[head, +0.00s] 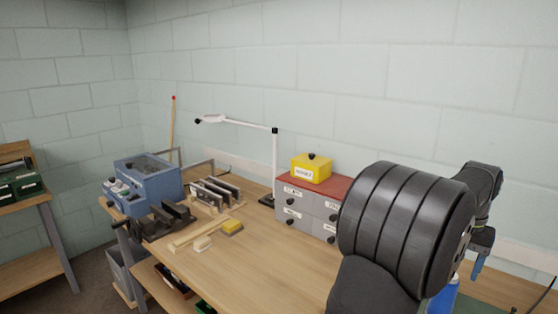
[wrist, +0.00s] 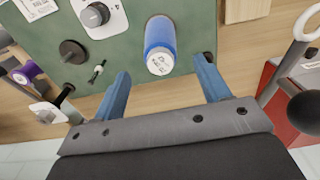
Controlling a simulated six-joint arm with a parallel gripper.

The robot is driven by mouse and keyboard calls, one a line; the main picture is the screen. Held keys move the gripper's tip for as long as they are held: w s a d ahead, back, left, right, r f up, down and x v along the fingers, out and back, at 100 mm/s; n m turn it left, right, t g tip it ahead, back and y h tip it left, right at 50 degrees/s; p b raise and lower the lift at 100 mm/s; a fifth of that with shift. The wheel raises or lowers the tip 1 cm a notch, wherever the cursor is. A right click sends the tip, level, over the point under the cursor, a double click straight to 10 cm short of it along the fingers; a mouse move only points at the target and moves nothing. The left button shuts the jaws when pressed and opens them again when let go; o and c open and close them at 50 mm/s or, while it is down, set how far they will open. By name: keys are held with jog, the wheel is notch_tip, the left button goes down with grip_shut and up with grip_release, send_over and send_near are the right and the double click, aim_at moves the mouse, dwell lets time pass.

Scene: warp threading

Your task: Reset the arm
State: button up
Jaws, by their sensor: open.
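My gripper (wrist: 163,74) shows in the wrist view with its two blue fingers spread apart and nothing between them. In the head view my gripper (head: 479,258) is at the right, mostly hidden behind my own dark arm links, with a blue finger pointing down. A blue cylinder with a white labelled end (wrist: 160,46) lies beyond the fingertips in the wrist view, apart from them. A blue object (head: 443,299) also shows partly beside my arm in the head view.
In the wrist view a green mat (wrist: 120,50) holds several small parts. The wooden workbench (head: 255,265) carries a yellow box (head: 311,168) on a red-topped drawer cabinet (head: 291,228), a lamp (head: 274,165), and a blue machine (head: 150,183).

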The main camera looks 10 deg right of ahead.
jog(key=shift+r, duration=2.2)
jog(key=o, duration=0.7)
jog(key=w+a+r+n+t+h, duration=0.1)
jog(key=w+a+r+n+h, duration=0.1)
jog(key=w+a+r+n, duration=0.4)
jog(key=w+a+r+n+h, duration=0.2)
jog(key=a+r+n, duration=0.5)
jog(key=r+n, duration=0.4)
jog(key=shift+n, duration=0.3)
jog(key=x, duration=1)
jog(key=shift+s+d, duration=0.15)
jog(key=shift+d, duration=0.1)
